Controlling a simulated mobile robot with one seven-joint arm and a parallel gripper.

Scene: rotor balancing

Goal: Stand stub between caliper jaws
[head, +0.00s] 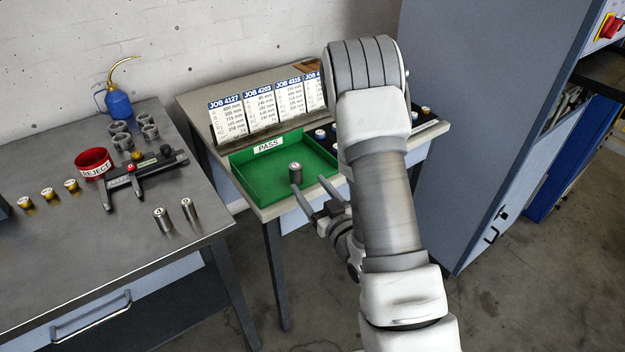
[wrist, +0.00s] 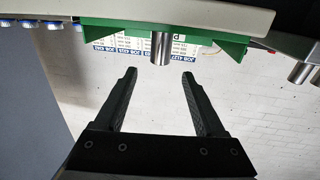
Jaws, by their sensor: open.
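A steel stub (head: 295,173) stands upright in the green PASS tray (head: 258,186), near its front edge. My gripper (head: 308,182) is open and empty at the tray's front side. In the wrist view, which looks upside down, the stub (wrist: 160,48) lies just beyond my fingertips (wrist: 159,74), in line with the gap and apart from them. The dark caliper (head: 142,180) lies on the left metal table, with its jaws toward the front. Two more stubs (head: 163,220) (head: 188,208) stand upright in front of it.
A red REJECT cup (head: 94,162), several ring-like metal parts (head: 122,136), brass-coloured pieces (head: 48,193) and a blue oil can (head: 118,101) are on the left table (head: 80,255). Job cards (head: 262,110) stand behind the tray. A gap separates the tables. A grey cabinet (head: 485,110) stands right.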

